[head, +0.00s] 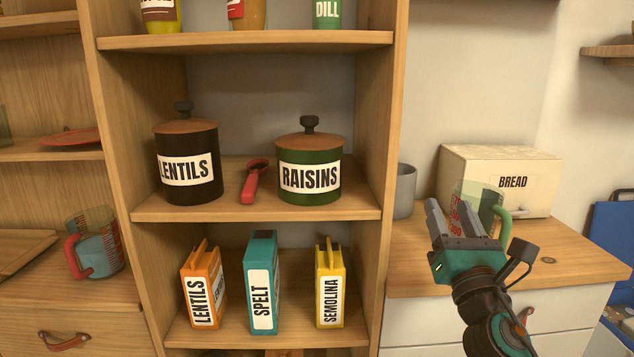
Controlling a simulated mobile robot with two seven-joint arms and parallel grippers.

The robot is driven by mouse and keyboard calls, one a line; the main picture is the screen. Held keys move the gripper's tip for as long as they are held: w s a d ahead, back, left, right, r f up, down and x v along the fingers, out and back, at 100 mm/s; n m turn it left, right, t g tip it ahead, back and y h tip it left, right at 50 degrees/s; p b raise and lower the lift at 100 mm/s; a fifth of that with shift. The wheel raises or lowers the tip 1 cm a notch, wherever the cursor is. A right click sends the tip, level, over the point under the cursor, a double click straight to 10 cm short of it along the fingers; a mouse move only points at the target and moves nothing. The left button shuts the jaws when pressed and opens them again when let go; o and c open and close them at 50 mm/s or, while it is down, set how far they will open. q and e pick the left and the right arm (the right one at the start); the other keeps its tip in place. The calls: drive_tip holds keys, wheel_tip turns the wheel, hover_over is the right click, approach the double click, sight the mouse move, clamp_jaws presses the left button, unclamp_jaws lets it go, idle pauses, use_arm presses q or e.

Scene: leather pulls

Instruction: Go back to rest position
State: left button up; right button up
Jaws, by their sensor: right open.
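My right gripper (449,208) is in front of the wooden counter at the right, its two fingers pointing up and away from me. It is open, with a gap between the fingers and nothing seen held in it. Its fingers and palm overlap a clear measuring jug (484,200) with red marks and a green handle. I cannot tell whether they touch. My left gripper is not in view.
A shelf unit (391,150) stands left of my right arm, holding a lentils jar (188,170), a raisins jar (310,178), a red scoop (253,180) and several boxes. A bread box (512,182) and grey mug (404,190) stand on the counter (570,262).

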drive_tip(key=s+f+m+g+p, duration=0.2)
drive_tip(key=s+f+m+g, duration=0.2)
drive_tip(key=f+m, duration=0.55)
drive_tip(key=s+f+m+g+p, duration=0.3)
drive_tip(key=s+f+m, duration=0.1)
drive_tip(key=f+m, duration=0.5)
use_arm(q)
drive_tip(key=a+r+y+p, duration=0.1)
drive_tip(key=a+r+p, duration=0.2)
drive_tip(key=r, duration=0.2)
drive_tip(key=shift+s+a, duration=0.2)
use_arm(e)
drive_tip(key=s+a+f+m+g, duration=0.1)
drive_tip(key=s+f+m+g, duration=0.1)
drive_tip(key=s+f+m, duration=0.3)
drive_tip(key=s+a+f+m+g+y, duration=0.1)
drive_tip(key=s+a+f+m+g, duration=0.1)
drive_tip(key=s+f+m, duration=0.4)
drive_tip(key=s+m+g, duration=0.1)
drive_tip(key=s+m, duration=0.1)
drive_tip(key=s, duration=0.3)
drive_tip(key=shift+a+m+g, duration=0.2)
drive_tip(key=shift+m+g, duration=0.1)
drive_tip(key=shift+m, duration=0.05)
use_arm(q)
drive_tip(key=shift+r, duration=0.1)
